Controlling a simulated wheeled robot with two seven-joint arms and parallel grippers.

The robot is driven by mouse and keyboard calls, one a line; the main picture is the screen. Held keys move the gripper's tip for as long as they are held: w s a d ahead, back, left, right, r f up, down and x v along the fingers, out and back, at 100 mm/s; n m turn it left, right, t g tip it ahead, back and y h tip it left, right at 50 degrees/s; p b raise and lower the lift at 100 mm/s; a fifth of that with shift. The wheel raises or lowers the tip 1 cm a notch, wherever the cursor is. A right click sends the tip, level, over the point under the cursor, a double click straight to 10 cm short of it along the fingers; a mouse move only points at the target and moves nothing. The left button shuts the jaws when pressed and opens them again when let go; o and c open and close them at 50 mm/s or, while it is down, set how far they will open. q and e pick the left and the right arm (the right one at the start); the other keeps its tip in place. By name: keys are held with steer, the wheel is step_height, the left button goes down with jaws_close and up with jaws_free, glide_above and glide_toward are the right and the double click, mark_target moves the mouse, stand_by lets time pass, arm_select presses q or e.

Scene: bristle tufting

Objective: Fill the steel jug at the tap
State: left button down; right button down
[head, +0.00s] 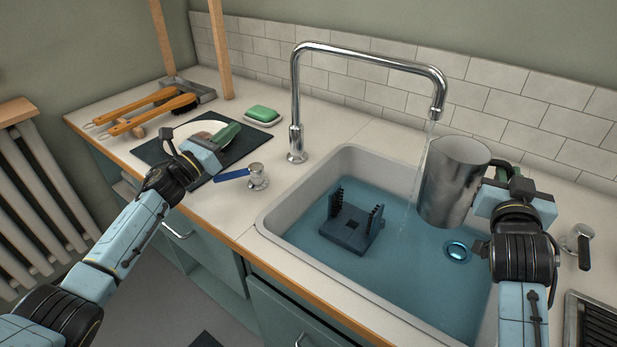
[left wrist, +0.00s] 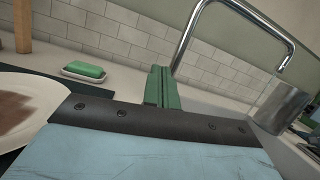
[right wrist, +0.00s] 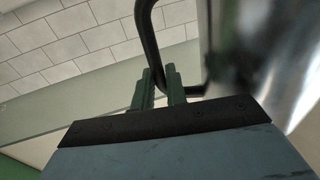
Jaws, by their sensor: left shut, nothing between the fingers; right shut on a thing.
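The steel jug (head: 452,182) is upright, held over the right part of the sink. My right gripper (head: 505,171) is shut on its handle, a dark loop in the right wrist view (right wrist: 146,35); the jug's wall (right wrist: 290,60) is at right there. The chrome tap (head: 296,100) has its spout end (head: 437,112) above the jug's left rim. A thin water stream (head: 412,190) runs down along the jug's left side to the basin; whether any enters the jug cannot be seen. My left gripper (head: 229,133) is shut and empty above the counter, behind the blue-handled tap lever (head: 232,174).
The sink (head: 272,218) holds bluish water, a dark blue rack (head: 345,236) and a drain (head: 457,250). A stained plate (left wrist: 22,100) lies on a dark mat (head: 152,152) under my left gripper. A second lever (head: 579,240) stands right.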

arm_select(q)
steer(key=d+f+n+y, duration=0.1)
steer(key=y, duration=0.1)
steer(key=s+d+n+t+y, duration=0.1)
steer(key=d+y, duration=0.1)
steer(key=d+f+n+y, duration=0.1)
steer(key=d+y, duration=0.1)
steer(key=shift+s+d+f, duration=0.2)
steer(key=shift+f, duration=0.1)
steer(key=s+f+n+g+y, duration=0.1)
steer(key=s+n+y, duration=0.1)
steer(key=s+y, duration=0.2)
steer(key=s+d+f+n+g+y, duration=0.1)
steer(key=s+n+g+y, duration=0.1)
steer(key=s, duration=0.6)
steer(key=s+d+f+n+g+y, duration=0.1)
steer(key=s+n+g+y, duration=0.1)
steer(key=s+y, duration=0.4)
steer(key=shift+s+f+n, duration=0.1)
steer(key=shift+s+n, duration=0.2)
steer(key=shift+n, duration=0.6)
glide_toward(228, 180)
steer(key=x, duration=0.5)
steer(key=shift+d+f, duration=0.1)
steer(key=shift+f, duration=0.05)
steer(key=shift+w+a, duration=0.35)
steer(key=shift+w, duration=0.3)
steer(key=shift+w+a, duration=0.1)
steer(key=shift+a, duration=0.05)
